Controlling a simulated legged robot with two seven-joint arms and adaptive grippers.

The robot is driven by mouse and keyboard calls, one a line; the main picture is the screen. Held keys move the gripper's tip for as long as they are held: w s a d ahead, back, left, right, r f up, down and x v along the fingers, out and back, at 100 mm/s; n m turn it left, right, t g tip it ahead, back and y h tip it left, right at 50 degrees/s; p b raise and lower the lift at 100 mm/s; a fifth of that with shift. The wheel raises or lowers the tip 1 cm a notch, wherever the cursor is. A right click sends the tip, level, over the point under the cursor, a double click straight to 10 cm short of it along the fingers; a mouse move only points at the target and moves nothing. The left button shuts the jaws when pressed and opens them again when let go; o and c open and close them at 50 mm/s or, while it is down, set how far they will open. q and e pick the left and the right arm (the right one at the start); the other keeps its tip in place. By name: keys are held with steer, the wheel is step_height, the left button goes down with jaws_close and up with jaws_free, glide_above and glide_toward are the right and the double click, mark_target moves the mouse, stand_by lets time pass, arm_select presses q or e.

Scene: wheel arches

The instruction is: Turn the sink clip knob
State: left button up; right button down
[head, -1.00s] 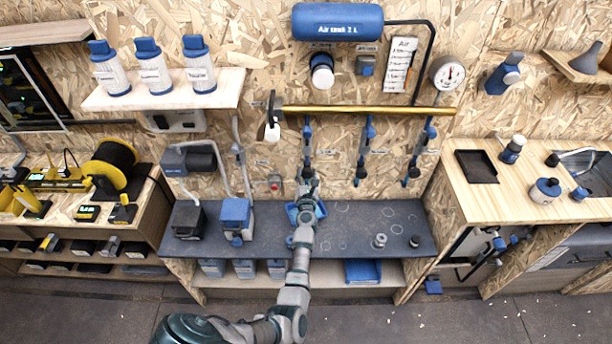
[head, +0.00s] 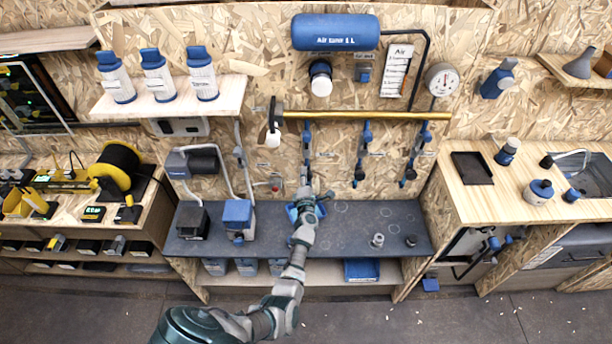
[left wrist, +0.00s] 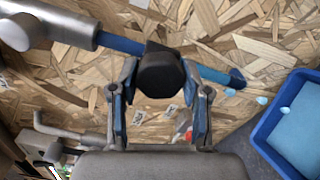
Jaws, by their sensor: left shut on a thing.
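A black knob (left wrist: 160,72) sits between the two blue-padded fingers of my left gripper (left wrist: 160,85) in the left wrist view. My left gripper is shut on this knob. A blue bar (left wrist: 222,77) runs behind the knob. In the head view, my left gripper (head: 307,196) is at the lower end of the leftmost blue clip (head: 307,138) hanging from the brass rail. The gripper hides the clip's lower end and the knob there. My right gripper is in neither view.
Two more blue clips hang to the right, one of them the middle clip (head: 365,145). A blue tray (left wrist: 262,140) lies close to the gripper on the dark bench (head: 350,240). A sink (head: 592,178) is at the far right.

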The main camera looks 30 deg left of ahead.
arm_select(q)
steer(key=m+p, duration=0.2)
steer(key=m, duration=0.4)
steer(key=shift+s+f+m+p, duration=0.1)
steer(key=shift+f+m+p, duration=0.05)
steer(key=shift+m+p, duration=0.15)
steer(key=m+p, duration=0.1)
steer(key=m, duration=0.2)
steer(key=shift+d, duration=0.1)
steer(key=shift+m+p, duration=0.4)
steer(key=shift+m, duration=1)
steer(key=o, duration=1.1)
steer(key=shift+r, duration=0.2)
